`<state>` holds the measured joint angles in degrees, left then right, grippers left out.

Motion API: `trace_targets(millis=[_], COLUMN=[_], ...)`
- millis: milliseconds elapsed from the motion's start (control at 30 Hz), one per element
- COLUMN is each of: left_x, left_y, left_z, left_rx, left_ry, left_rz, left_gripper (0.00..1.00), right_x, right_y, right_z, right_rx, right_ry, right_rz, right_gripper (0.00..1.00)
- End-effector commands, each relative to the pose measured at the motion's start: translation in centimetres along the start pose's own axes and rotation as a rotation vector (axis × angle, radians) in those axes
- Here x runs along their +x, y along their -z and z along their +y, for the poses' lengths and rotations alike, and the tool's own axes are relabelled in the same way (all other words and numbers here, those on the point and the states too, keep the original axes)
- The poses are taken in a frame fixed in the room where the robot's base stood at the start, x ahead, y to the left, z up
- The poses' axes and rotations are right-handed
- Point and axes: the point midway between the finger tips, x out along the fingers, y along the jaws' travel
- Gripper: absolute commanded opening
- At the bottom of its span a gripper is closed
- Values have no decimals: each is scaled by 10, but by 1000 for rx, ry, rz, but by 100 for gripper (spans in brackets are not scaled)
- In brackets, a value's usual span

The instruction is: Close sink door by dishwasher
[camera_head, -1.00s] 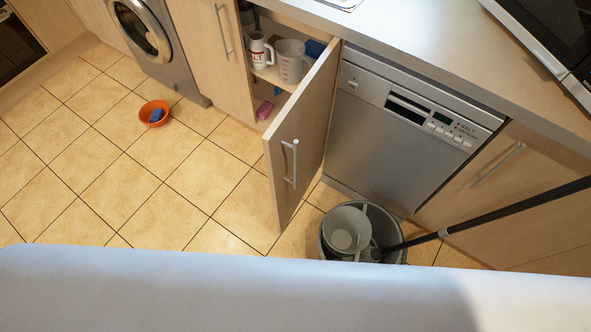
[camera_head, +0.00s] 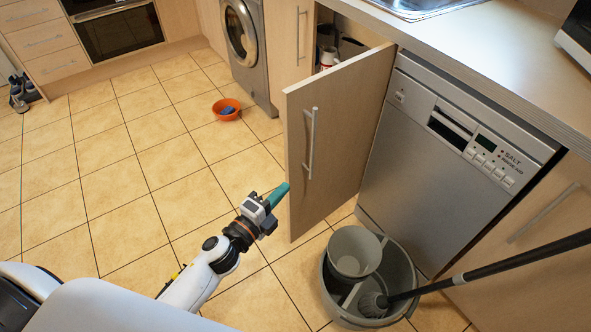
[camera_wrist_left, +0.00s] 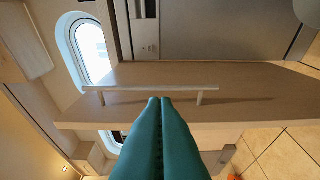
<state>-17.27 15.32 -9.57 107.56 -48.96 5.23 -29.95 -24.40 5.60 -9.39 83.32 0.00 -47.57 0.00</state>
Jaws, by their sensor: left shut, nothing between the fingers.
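The sink door is a light wood panel (camera_head: 345,110) standing open beside the silver dishwasher (camera_head: 400,175). Its upright bar handle (camera_head: 311,143) faces left. My left gripper (camera_head: 284,190) has teal fingers, shut and empty. It is low at the left of the door, near its lower free edge; contact cannot be told. In the left wrist view, the shut fingertips (camera_wrist_left: 160,100) point at the door (camera_wrist_left: 245,78) and overlap the area just below its bar handle (camera_wrist_left: 150,88) in the picture. My right gripper is not in view.
A grey bucket (camera_head: 408,270) with a smaller pot (camera_head: 354,252) and a mop handle (camera_head: 500,262) stands in front of the dishwasher, close to the door. An orange bowl (camera_head: 226,109) is on the tiles. The floor at left is mostly clear.

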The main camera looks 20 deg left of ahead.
Motion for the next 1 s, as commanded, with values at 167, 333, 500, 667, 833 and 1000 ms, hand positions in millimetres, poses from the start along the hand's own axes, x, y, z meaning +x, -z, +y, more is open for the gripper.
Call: trace_targets(millis=[167,333,500,667,833,1000], left_x=[32,69,96,100,102,102], left_y=[0,1,8,29,38,39], left_z=[2,1,-1,-2,-1,-1], left_rx=[-1,-2,-1,-4,-5,-6], left_ry=[-1,0,4,4,4,3], left_rz=[0,1,3,2,2,2], left_gripper=[0,0,0,0,0,0], right_x=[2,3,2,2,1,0], right_y=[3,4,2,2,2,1], right_z=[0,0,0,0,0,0], right_rx=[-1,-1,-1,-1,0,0], right_ry=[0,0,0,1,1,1], right_rz=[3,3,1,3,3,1], right_gripper=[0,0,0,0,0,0])
